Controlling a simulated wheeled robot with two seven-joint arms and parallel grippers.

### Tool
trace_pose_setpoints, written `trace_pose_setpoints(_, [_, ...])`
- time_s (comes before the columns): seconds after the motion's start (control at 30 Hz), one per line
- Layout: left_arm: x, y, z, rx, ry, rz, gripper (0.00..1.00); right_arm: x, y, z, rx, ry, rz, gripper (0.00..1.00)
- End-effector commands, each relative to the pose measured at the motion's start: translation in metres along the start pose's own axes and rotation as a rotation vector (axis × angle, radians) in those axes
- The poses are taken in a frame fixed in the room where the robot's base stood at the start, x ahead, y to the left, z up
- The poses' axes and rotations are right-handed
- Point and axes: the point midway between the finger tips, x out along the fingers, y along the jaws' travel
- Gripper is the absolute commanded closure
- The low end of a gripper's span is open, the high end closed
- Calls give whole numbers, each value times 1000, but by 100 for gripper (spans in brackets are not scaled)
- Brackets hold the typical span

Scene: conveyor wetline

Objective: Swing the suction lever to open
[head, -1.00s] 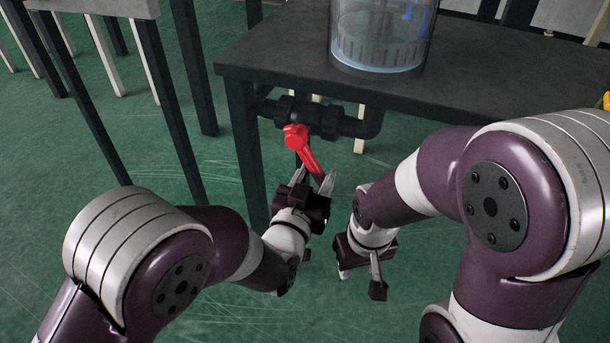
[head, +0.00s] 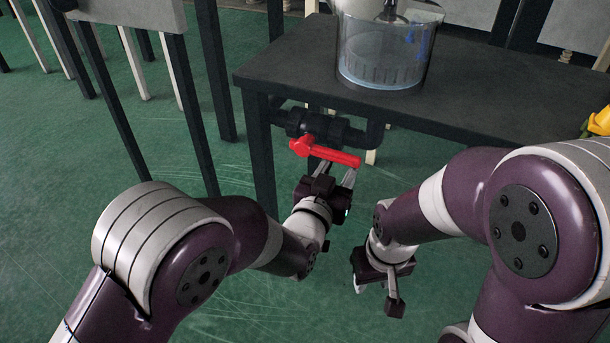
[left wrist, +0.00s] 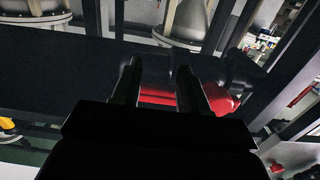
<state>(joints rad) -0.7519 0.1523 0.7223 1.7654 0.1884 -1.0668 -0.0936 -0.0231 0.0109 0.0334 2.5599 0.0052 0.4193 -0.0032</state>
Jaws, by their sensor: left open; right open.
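The red suction lever (head: 326,153) sits on a black valve and pipe (head: 318,127) under the dark table's front edge. It points to the right and slightly down, close to the line of the pipe. My left gripper (head: 336,174) is open at the lever's outer part, with its fingers reaching up at it. In the left wrist view the red lever (left wrist: 160,97) shows between and behind the two fingers; contact cannot be told. My right gripper (head: 375,290) is open and empty, pointing down, lower and to the right, away from the lever.
The dark table (head: 480,95) carries a clear cylindrical vessel (head: 382,55) near its front edge. A table leg (head: 260,150) stands left of the valve. A yellow object (head: 598,122) lies at the far right. Green floor is open at the lower left.

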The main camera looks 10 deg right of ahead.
Motion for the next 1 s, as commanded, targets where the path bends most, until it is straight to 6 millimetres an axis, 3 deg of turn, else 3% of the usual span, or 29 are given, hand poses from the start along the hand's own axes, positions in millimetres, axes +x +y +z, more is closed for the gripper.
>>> trace_pose_setpoints(0.03, [3,-1,-14,-4,33,-5,50,-1,0,0,0,0,0,58])
trace_pose_setpoints(0.17, [0,-1,-14,-5,33,-4,50,-2,0,0,0,0,0,58])
trace_pose_setpoints(0.7, [-67,0,-7,-3,15,-1,50,-9,0,-1,0,0,0,58])
trace_pose_setpoints(1.0, [-69,-1,-4,-3,11,-1,50,-8,0,-1,0,0,0,58])
